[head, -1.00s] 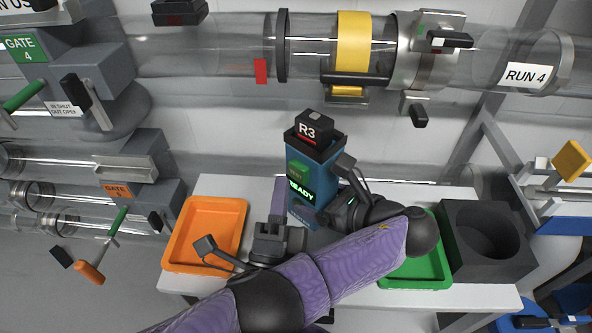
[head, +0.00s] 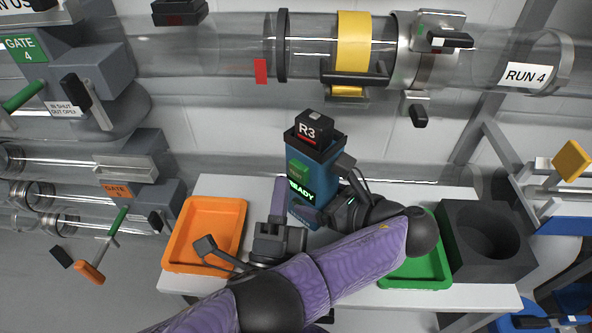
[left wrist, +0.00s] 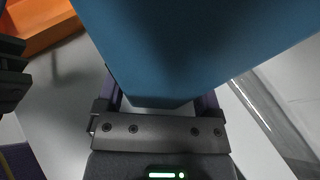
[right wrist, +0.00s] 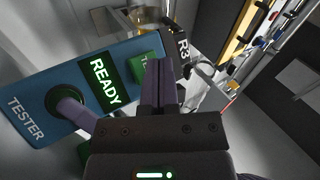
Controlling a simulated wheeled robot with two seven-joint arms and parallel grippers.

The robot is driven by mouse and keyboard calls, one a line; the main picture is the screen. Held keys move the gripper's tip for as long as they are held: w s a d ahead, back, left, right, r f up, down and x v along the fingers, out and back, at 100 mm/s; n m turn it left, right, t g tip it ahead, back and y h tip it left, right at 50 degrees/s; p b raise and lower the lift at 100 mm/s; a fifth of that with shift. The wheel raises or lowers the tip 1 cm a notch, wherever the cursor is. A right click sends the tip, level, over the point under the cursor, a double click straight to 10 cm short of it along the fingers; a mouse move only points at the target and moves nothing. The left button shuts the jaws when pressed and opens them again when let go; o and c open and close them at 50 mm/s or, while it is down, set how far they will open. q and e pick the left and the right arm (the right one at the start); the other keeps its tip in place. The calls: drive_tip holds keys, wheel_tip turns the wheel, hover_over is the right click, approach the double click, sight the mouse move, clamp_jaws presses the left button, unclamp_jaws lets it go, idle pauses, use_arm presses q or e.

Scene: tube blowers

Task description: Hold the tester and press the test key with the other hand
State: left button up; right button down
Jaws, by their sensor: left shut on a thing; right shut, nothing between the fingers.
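The blue tester (head: 316,172) stands upright in the head view, its green READY screen (head: 300,190) lit and the green test key (head: 297,169) above it. A black block marked R3 (head: 311,127) sits at its top. My left gripper (head: 308,214) is shut around the tester's lower body from the right; the left wrist view shows the blue body (left wrist: 180,45) between the fingers. My right gripper (head: 279,186) is shut and empty, left of the tester. In the right wrist view its fingertips (right wrist: 160,64) are beside the key (right wrist: 145,70); I cannot tell whether they touch.
An orange tray (head: 166,258) is on the left of the white table (head: 345,299). A green tray (head: 420,284) and a dark block with a round hole (head: 500,270) are on the right. My left forearm crosses the front. Clear tubes run behind.

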drive_tip(key=shift+w, duration=0.1)
idle(0.5)
drive_tip(key=shift+w+d, duration=0.25)
drive_tip(key=shift+w+d, duration=0.3)
idle(0.7)
idle(0.3)
drive_tip(key=shift+s+a, duration=0.55)
drive_tip(key=shift+s, duration=0.1)
drive_tip(key=s+a, duration=0.1)
drive_tip(key=s, duration=0.1)
drive_tip(key=s+a, duration=0.2)
idle(0.7)
